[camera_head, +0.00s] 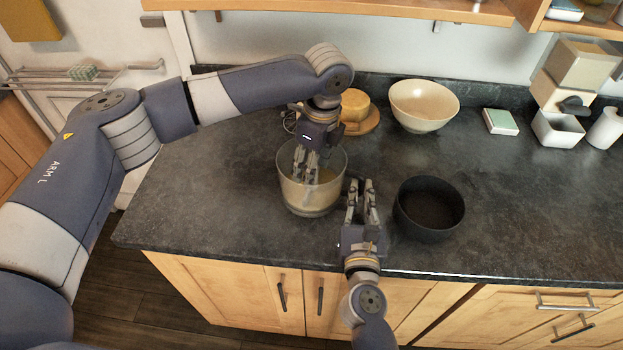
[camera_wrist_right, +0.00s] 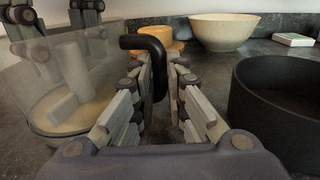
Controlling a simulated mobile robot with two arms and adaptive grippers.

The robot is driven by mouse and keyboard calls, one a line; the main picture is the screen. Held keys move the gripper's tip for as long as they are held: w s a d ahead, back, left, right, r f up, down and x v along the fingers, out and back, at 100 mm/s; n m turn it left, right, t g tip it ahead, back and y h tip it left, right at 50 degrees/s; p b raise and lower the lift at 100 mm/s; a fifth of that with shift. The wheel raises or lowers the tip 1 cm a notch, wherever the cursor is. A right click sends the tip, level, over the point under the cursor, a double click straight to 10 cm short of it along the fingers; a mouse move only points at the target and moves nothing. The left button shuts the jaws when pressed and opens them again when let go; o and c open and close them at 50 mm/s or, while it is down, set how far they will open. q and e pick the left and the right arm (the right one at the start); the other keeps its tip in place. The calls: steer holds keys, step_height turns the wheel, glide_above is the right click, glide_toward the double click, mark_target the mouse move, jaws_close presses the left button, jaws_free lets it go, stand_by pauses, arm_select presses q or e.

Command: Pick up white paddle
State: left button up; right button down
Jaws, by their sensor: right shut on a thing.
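A clear glass container (camera_head: 325,203) with a pale base stands on the dark counter. My left gripper (camera_head: 305,172) points down into its mouth, fingers apart. In the right wrist view, the white paddle (camera_wrist_right: 75,72), a pale upright post with a block at its foot, shows through the glass (camera_wrist_right: 22,85) below the left fingers (camera_wrist_right: 60,25). In the head view I cannot make the paddle out clearly behind those fingers. My right gripper (camera_head: 362,190) is beside the container and shut on its black hooked handle (camera_wrist_right: 155,62).
A black bowl (camera_head: 430,232) stands close to the right of my right gripper. A cream bowl (camera_head: 423,122), a wooden pot (camera_head: 354,104) and a small green-topped box (camera_head: 500,122) stand at the back.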

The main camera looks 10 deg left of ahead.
arm_select(q)
steer(key=shift+f, duration=0.25)
arm_select(e)
steer(key=shift+d+f, duration=0.1)
steer(key=shift+f, duration=0.3)
arm_select(q)
jaws_close()
steer(key=shift+r, duration=0.1)
step_height(320, 180, up, 18)
stand_by(0.9)
stand_by(0.5)
steer(key=w+a+r, duration=0.2)
steer(key=a+r, duration=0.2)
steer(key=a, duration=0.2)
steer(key=shift+w+a, duration=0.25)
steer(key=shift+w, duration=0.05)
stand_by(0.6)
